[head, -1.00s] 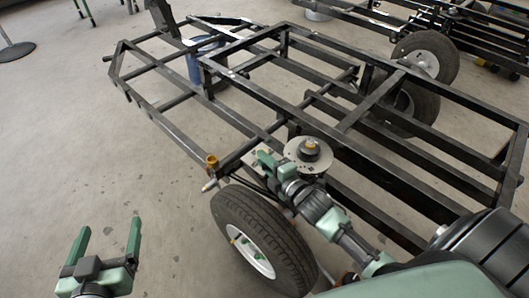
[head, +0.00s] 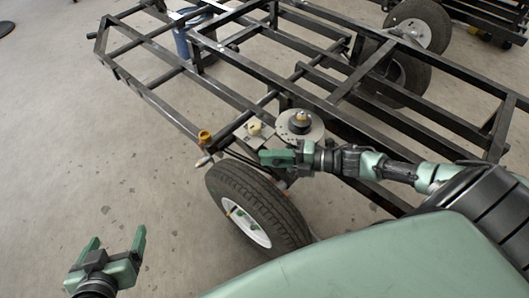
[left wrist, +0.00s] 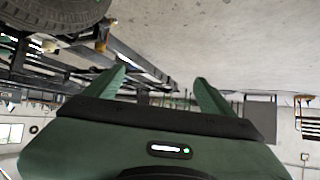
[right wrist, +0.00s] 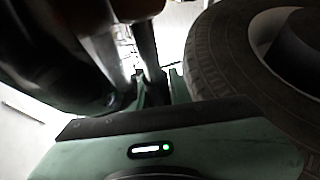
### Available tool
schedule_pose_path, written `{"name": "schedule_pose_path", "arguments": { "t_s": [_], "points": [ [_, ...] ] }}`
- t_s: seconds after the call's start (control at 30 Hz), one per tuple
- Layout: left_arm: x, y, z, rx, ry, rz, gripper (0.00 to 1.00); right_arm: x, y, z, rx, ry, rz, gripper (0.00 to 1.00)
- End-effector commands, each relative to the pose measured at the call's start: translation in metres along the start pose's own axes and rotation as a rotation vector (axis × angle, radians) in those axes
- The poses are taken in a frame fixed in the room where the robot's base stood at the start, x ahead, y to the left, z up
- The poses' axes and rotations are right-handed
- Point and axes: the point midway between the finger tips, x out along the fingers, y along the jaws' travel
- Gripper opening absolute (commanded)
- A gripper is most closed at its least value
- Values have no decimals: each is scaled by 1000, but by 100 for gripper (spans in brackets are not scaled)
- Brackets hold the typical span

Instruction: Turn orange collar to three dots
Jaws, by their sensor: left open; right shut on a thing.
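A small orange-brown ring-like part (head: 204,136) sits on the frame's end above the wheel; it also shows in the left wrist view (left wrist: 102,38). I cannot tell whether it is the orange collar, and no dots are readable. A pale yellow knob (head: 255,128) sits on a small plate beside a round disc (head: 301,134) with a dark, tan-topped hub. My right gripper (head: 265,158) is just below that disc, above the tyre. In the right wrist view, its fingers (right wrist: 155,82) are shut on a dark bar-like part (right wrist: 145,48), mostly hidden. My left gripper (head: 116,237) is open and empty over the floor.
The wheel (head: 242,203) is close below my right gripper, and its tyre fills the right of the right wrist view (right wrist: 225,65). The black frame (head: 235,65) spans the back. The floor (head: 100,180) around my left gripper is clear.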

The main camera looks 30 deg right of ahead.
Motion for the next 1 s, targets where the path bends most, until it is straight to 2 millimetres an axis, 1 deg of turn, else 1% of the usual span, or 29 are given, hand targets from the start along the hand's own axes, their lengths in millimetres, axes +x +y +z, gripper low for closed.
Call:
{"name": "schedule_pose_path", "arguments": {
  "t_s": [0.03,0.1,0.3,0.47,0.77,0.8,0.87,0.9,1.0],
  "points": [
    [2,1,-6,0,35,3,85,-3,-4,-1,-5,21,-7,0],
    [4,3,-16,0,82,6,85,-6,-5,-3,-10,48,-8,0],
    [4,5,-33,1,164,10,85,-11,-5,-7,-18,95,-10,0],
    [3,5,-38,1,187,12,85,-12,-5,-8,-20,107,-11,0],
    [3,6,-39,1,188,12,85,-12,-5,-8,-20,108,-10,0],
    [3,6,-39,1,188,12,85,-12,-5,-8,-20,108,-10,22],
    [3,6,-39,1,187,12,85,-12,-5,-8,-20,108,-10,39],
    [3,6,-39,1,187,12,85,-12,-4,-8,-20,108,-10,41],
    [3,6,-38,1,187,12,85,-12,-4,-8,-21,107,-9,41]
  ]
}}
